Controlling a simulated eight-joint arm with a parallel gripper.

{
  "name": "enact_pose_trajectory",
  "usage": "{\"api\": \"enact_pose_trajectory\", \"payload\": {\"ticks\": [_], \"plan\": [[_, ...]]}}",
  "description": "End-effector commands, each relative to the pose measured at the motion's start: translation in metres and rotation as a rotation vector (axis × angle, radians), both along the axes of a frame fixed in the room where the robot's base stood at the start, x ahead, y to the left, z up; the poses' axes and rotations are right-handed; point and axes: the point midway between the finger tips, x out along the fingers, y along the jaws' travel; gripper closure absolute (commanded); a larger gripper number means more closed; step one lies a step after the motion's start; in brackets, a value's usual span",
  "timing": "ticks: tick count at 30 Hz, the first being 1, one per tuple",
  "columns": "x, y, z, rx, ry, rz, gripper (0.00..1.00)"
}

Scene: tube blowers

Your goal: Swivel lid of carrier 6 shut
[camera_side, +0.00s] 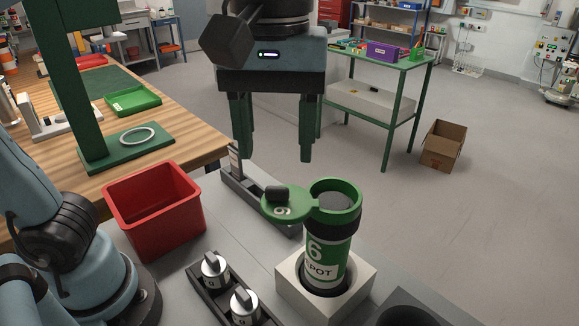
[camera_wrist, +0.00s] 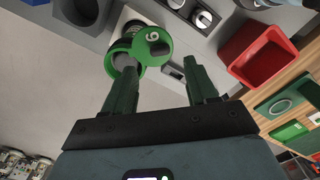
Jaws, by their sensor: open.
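In the wrist view the lid (camera_wrist: 152,46) sits beside the open mouth (camera_wrist: 122,62). My gripper (camera_side: 275,155) is open and empty, above and behind the lid. In the wrist view its two fingers (camera_wrist: 160,85) are spread apart.
A red bin (camera_side: 153,212) stands to the left. A dark rack with two silver-capped pieces (camera_side: 228,280) is at the front, and a dark rail (camera_side: 240,187) lies behind the lid. A dark round opening (camera_side: 408,314) is at front right. A wooden bench (camera_side: 190,125) is at the left.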

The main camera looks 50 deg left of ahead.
Motion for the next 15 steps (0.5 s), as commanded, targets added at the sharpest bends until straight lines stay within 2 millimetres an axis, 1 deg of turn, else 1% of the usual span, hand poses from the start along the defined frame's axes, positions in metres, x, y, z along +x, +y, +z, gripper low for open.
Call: {"api": "enact_pose_trajectory", "payload": {"ticks": [1, 6, 9, 15], "plan": [[0.000, 0.000, -0.009, 0.000, 0.000, 0.000, 0.43], [0.000, 0.000, -0.033, 0.000, -0.001, 0.000, 0.43], [0.000, 0.000, -0.044, 0.000, -0.001, 0.000, 0.43], [0.000, 0.000, -0.056, 0.000, -0.001, 0.000, 0.43]]}}
